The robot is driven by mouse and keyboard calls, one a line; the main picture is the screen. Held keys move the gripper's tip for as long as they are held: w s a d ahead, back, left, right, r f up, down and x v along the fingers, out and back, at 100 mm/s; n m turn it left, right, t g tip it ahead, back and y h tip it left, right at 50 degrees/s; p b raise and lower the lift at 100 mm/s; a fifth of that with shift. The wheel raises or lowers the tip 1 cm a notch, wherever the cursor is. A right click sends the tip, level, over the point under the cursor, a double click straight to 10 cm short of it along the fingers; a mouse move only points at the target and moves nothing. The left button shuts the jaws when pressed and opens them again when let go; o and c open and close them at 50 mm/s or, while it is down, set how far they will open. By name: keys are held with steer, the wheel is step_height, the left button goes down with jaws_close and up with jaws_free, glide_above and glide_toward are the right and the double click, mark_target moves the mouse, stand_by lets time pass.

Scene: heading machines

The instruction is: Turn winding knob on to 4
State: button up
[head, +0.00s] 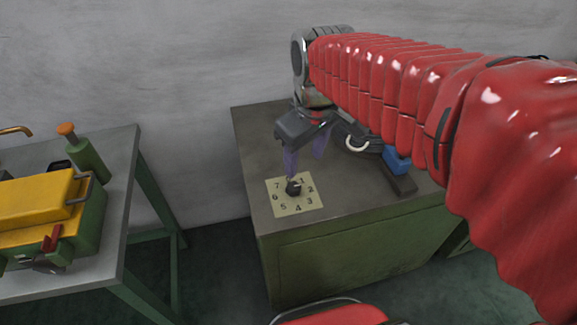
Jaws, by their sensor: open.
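The winding knob (293,188) is a small black knob at the middle of a pale square dial plate (284,209) with numbers 1 to 7 around it. The plate lies on top of the green cabinet (255,135), near its front left corner. The 4 is on the near side of the dial. Which number the knob points to is too small to tell. My gripper (304,168) hangs above the dial with its purple fingers pointing down and apart. The left finger is close over the knob and hides part of the dial's far edge; I cannot tell whether it touches.
A black coil with a pale ring (357,144) and a blue and black object (398,172) stand right of the dial. At left, a grey table (120,190) holds a yellow and green box (40,205) and a green bottle-like item (88,157). A floor gap separates table and cabinet.

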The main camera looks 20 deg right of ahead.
mark_target(294, 186)
steer(key=w+f+n+g, duration=0.2)
steer(key=w+f+n, duration=0.1)
steer(key=w, duration=0.5)
steer(key=shift+w+f+n, duration=0.3)
steer(key=shift+f+n, duration=0.1)
steer(key=shift+f, duration=0.5)
steer(key=shift+d+f, duration=0.1)
step_height(294, 186, down, 14)
steer(key=shift+r, duration=0.2)
steer(key=c, duration=1)
